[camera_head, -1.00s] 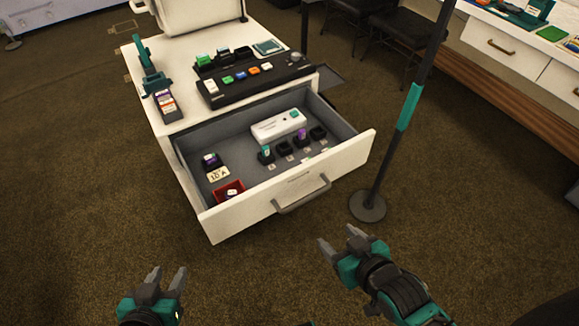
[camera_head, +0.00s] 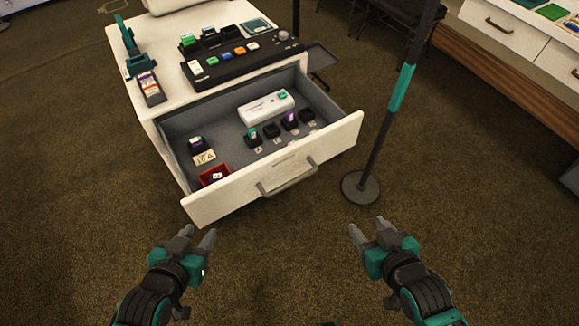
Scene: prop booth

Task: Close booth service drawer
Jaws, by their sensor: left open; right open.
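The white service drawer (camera_head: 232,199) stands pulled far out of the white booth cabinet (camera_head: 143,107). Its grey bar handle (camera_head: 287,181) is on the front panel, facing me. Inside lie a white box-like device (camera_head: 266,106), several small black holders, a red tray (camera_head: 214,175) and a small label card (camera_head: 204,158). My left gripper (camera_head: 197,238) is open and empty, in front of the drawer's left front corner. My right gripper (camera_head: 365,228) is open and empty, to the right of the handle and nearer to me. Neither gripper touches the drawer.
A dark pole with a teal band stands on a round base (camera_head: 360,187) just right of the drawer front. A black control panel (camera_head: 240,58) with coloured buttons sits on the cabinet top. A counter with drawers (camera_head: 490,29) is at upper right. Carpet is clear in front.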

